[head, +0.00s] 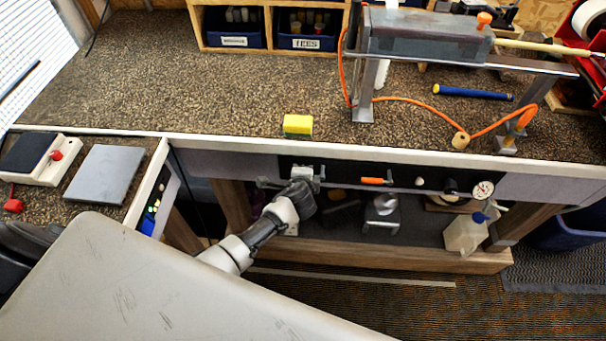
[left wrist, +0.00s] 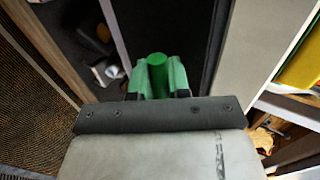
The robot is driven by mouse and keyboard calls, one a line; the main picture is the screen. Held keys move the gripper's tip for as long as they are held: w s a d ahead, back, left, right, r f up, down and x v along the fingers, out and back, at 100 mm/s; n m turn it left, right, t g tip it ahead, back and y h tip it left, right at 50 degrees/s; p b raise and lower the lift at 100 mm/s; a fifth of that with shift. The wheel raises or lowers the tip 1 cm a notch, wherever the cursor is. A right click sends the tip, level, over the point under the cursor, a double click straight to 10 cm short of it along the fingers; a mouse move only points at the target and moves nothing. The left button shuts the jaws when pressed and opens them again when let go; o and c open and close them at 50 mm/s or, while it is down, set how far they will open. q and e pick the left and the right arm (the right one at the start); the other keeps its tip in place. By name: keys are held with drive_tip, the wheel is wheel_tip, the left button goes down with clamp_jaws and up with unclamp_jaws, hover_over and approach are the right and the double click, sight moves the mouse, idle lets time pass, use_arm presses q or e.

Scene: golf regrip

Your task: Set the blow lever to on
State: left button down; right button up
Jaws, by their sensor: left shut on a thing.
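A black control panel (head: 340,174) runs along the front of the workbench, below its white edge. My left gripper (head: 308,172) is at the left end of this panel. In the left wrist view my left gripper (left wrist: 157,78) is shut on a round green handle (left wrist: 157,64), with one finger on each side. The handle appears to be a lever on the panel; its labels and on/off marks cannot be read. In the head view my gripper hides the handle. An orange lever (head: 375,181) lies roughly level farther right. My right gripper is not in view.
Right along the panel are a white knob (head: 419,181) and a pressure gauge (head: 483,189). A yellow sponge (head: 298,125) sits at the bench edge above my gripper, and it also shows in the left wrist view (left wrist: 301,62). A jug (head: 464,234) stands on the shelf below.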

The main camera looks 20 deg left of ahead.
use_arm(q)
drive_tip(key=c, duration=1.1)
unclamp_jaws()
drive_tip(key=v, duration=1)
drive_tip(key=shift+s+r, duration=0.25)
drive_tip(key=shift+s, duration=0.05)
drive_tip(key=shift+d, duration=0.1)
